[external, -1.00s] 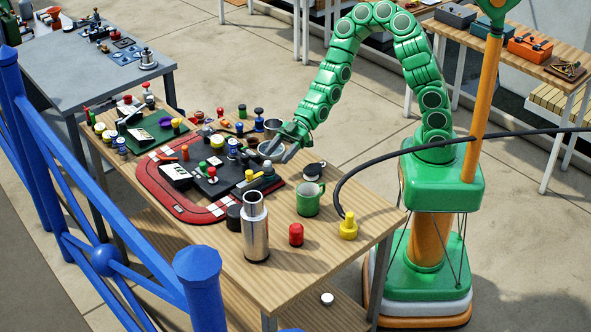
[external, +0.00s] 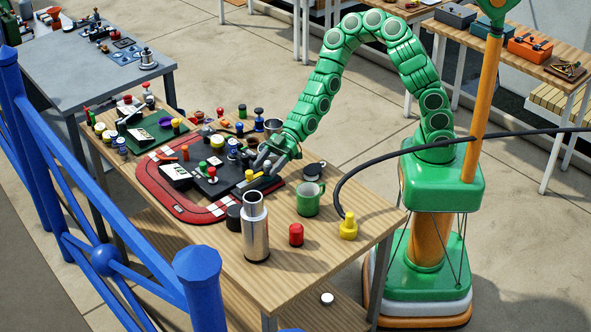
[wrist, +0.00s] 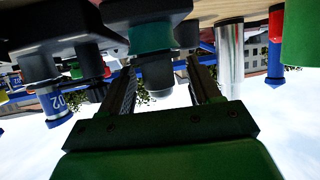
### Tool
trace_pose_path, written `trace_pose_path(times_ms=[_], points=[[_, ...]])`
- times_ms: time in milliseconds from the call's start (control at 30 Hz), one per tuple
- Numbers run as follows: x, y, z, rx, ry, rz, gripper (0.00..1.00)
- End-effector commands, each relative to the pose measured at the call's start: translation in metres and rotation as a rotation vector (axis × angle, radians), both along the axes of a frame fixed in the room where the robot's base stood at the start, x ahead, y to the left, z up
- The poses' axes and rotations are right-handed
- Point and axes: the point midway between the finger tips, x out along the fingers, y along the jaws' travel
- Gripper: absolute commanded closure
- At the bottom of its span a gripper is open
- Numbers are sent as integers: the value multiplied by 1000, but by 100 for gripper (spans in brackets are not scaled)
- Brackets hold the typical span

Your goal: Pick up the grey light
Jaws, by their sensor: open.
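My gripper (external: 259,166) is low over the right end of the black tray on the worktable, its grey fingers apart. In the wrist view, which looks upside down, my gripper (wrist: 162,75) is open. A dark grey, rounded piece with a green band (wrist: 155,74) shows between or just beyond the fingertips; I cannot tell whether they touch it. It may be the grey light.
A green mug (external: 308,199), a steel flask (external: 255,229), a red piece (external: 296,234) and a yellow piece (external: 348,227) stand toward the near right of the table. A red track-like mat (external: 170,205) surrounds the black tray. Small knobs crowd the area left of my gripper.

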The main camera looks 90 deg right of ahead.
Motion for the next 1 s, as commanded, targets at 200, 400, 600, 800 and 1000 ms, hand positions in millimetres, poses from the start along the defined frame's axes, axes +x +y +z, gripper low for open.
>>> trace_pose_path(times_ms=[200,400,600,800,1000], points=[[0,0,0,0,0,0,39],[0,0,0,0,0,0,70],[0,0,0,0,0,0,100],[0,0,0,0,0,0,100],[0,0,3,0,-1,0,100]])
